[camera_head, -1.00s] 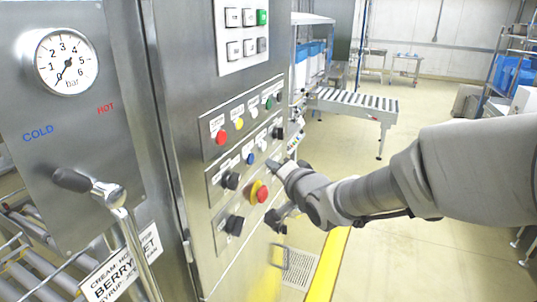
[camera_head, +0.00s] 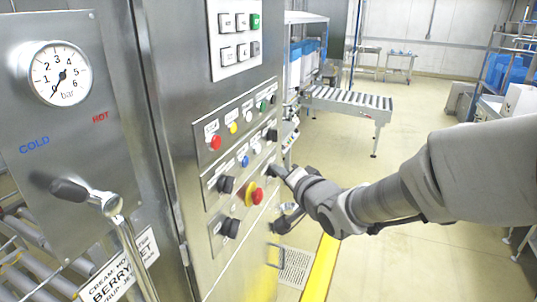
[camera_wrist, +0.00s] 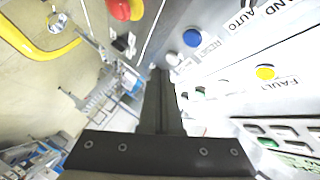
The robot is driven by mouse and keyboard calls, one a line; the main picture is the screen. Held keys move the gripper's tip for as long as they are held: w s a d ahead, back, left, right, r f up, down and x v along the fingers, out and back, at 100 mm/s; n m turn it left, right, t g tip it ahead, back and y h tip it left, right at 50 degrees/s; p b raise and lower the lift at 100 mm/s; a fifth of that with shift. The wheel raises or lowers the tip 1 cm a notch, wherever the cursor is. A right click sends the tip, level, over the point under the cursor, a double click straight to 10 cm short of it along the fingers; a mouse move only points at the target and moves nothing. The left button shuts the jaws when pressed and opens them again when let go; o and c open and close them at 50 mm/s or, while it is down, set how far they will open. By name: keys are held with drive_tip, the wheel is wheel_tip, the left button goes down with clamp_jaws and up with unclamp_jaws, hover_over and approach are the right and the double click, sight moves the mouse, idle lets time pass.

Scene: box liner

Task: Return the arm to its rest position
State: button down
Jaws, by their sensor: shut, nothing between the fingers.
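My grey arm reaches in from the right in the head view, and my gripper (camera_head: 276,172) is close to the right edge of the steel control panel (camera_head: 232,262). In the wrist view my gripper (camera_wrist: 161,75) shows as dark fingers closed together with nothing between them. The fingers are near the panel's buttons and switches; I cannot tell whether they touch it. A red emergency button with a yellow collar (camera_head: 254,195) is left of and below my gripper. A blue button (camera_head: 245,161) and black knobs (camera_head: 225,184) are also on the panel.
A roller conveyor (camera_head: 348,100) is behind. A yellow floor stripe (camera_head: 320,270) and open floor lie right of the panel.

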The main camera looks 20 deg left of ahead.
drive_tip(key=s+d+r+n+g+h, duration=0.1)
drive_tip(key=s+d+h, duration=0.25)
drive_tip(key=d, duration=0.65)
drive_tip(key=s+d+r+h, duration=0.1)
drive_tip(key=s+d+h, duration=0.3)
drive_tip(key=d, duration=0.6)
drive_tip(key=s+d+f+n+g+h, duration=0.1)
drive_tip(key=s+d, duration=0.3)
drive_tip(key=s, duration=0.5)
drive_tip(key=s+d+f+n+g+h, duration=0.1)
drive_tip(key=s+d+g, duration=0.3)
drive_tip(key=s, duration=0.4)
drive_tip(key=shift+s+d+f+h, duration=0.3)
drive_tip(key=shift+s+d+h, duration=0.1)
drive_tip(key=shift+d, duration=0.4)
